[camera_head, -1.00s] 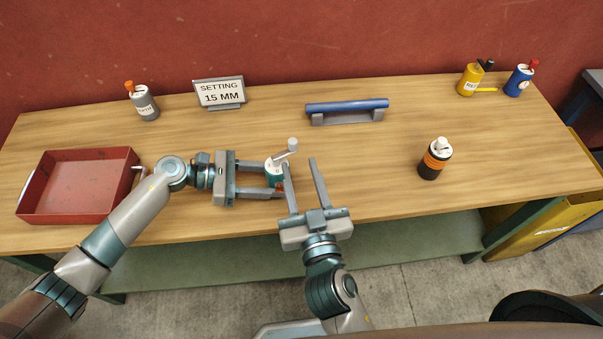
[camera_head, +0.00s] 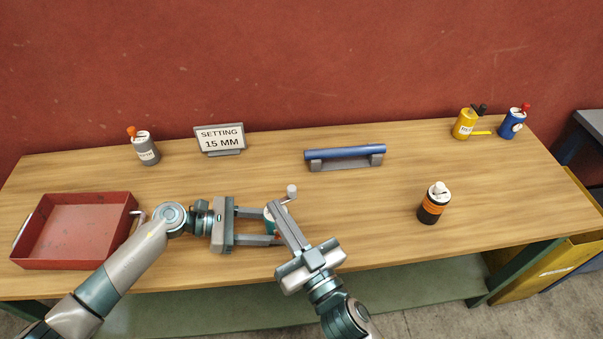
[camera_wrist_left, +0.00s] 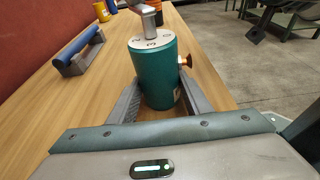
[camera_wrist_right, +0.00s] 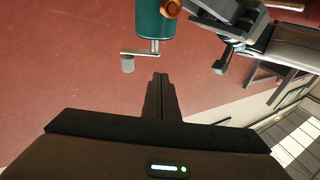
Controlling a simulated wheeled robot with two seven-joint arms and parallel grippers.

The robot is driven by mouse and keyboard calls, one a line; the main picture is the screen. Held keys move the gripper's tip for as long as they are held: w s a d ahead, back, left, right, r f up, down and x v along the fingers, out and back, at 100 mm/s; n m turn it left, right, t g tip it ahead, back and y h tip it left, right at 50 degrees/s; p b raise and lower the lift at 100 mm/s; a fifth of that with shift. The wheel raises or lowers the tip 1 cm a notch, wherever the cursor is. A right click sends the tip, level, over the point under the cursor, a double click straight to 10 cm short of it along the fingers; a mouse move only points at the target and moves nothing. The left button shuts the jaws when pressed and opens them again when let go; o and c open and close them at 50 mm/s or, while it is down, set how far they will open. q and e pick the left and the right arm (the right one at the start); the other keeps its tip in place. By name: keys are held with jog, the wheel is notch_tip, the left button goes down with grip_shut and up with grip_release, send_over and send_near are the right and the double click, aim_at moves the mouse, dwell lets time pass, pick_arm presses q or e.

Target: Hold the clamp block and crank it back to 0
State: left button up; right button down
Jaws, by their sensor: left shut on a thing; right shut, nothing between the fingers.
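The clamp block is a teal cylinder (camera_wrist_left: 160,75) with a numbered white top dial and an orange-brown side knob. It stands upright between the fingers of my left gripper (camera_head: 255,226), which is shut on it. Its grey crank with an upright handle (camera_head: 291,190) sticks out at the top; it also shows in the right wrist view (camera_wrist_right: 128,62). My right gripper (camera_head: 283,219) is shut and empty, its fingertips close to the block and crank. In the head view the right fingers hide part of the block. I cannot tell whether they touch the crank.
A red tray (camera_head: 126,238) stands left. A sign reading "SETTING 15 MM" (camera_head: 220,139), a grey canister (camera_head: 146,150) and a blue bar on a stand (camera_head: 345,153) are at the back. A black-orange canister (camera_head: 434,204) stands right; yellow (camera_head: 464,125) and blue (camera_head: 511,124) ones are back right.

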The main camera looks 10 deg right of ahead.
aim_at(290, 188)
jog(key=w+d+r+n+g+y, duration=0.1)
jog(key=y, duration=0.1)
jog(key=w+r+n+g+y, duration=0.1)
jog(key=y, duration=0.2)
jog(key=w+d+r+n+g+y, duration=0.1)
jog(key=w+n+y, duration=0.1)
jog(key=y, duration=0.1)
jog(key=shift+d+r, duration=0.1)
jog(key=shift+d, duration=0.2)
jog(key=w+d+f+g+h, duration=0.2)
jog(key=w+g+h, duration=0.1)
jog(key=w, duration=0.4)
jog(key=w+d+f+g+h, duration=0.2)
jog(key=w+h, duration=0.1)
jog(key=w, duration=0.4)
jog(key=w+d+f+m+g+h, duration=0.1)
jog(key=w+d+f+g+h, duration=0.1)
jog(key=w, duration=0.5)
jog(key=shift+w+d+f+g+h, duration=0.1)
jog(key=shift+w+f+g+h, duration=0.3)
jog(key=shift+g, duration=0.4)
jog(key=s+d+r+n+g+h, duration=0.1)
jog(key=s+d+r+n+g, duration=0.3)
jog(key=r, duration=0.9)
jog(key=s+n+g, duration=0.3)
jog(key=s+g, duration=0.2)
jog(key=g, duration=0.1)
jog(key=shift+s, duration=0.4)
